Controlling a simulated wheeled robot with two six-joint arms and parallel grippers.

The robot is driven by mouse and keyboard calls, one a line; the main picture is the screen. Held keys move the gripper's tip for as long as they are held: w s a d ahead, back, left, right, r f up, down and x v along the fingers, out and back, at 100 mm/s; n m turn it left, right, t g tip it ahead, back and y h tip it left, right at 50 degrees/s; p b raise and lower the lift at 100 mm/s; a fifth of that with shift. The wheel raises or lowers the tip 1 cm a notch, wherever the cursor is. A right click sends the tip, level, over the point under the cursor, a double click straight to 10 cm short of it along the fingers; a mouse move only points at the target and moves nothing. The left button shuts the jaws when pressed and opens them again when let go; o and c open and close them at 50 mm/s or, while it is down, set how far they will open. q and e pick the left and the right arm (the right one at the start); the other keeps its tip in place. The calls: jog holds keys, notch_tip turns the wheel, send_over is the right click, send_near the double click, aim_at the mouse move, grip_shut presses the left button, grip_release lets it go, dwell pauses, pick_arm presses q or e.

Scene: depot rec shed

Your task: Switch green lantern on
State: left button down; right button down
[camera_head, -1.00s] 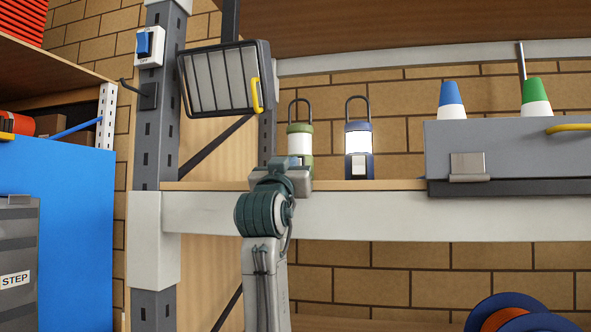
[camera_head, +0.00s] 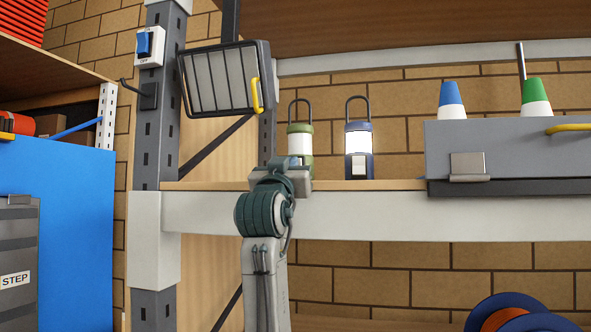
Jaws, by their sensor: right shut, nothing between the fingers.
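The green lantern (camera_head: 300,141) stands upright on the wooden shelf, with a dark loop handle on top and a pale middle. Its lower part is largely hidden behind my right gripper (camera_head: 290,165). The gripper is at the shelf's front edge, in front of the lantern's base; I cannot tell whether it touches. Its fingers are hard to make out, and nothing shows held in it. A blue lantern (camera_head: 358,167) stands to the right, its middle bright white and a pale switch on its front. My left gripper is not in view.
A grey case (camera_head: 520,150) with a latch sits on the shelf at right, with a blue and a green cone behind it. A caged lamp (camera_head: 220,80) hangs at upper left beside the post, which carries a blue switch (camera_head: 144,44). The shelf beam (camera_head: 400,215) runs across below.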

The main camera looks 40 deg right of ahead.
jog(key=shift+w+d, duration=0.4)
jog(key=shift+d, duration=0.05)
dwell(0.8)
jog(key=shift+s+a, duration=0.2)
jog(key=s+a+b, duration=0.2)
jog(key=s+a, duration=0.3)
jog(key=a, duration=0.1)
jog(key=shift+s+a, duration=0.2)
jog(key=shift+d, duration=0.1)
dwell(0.3)
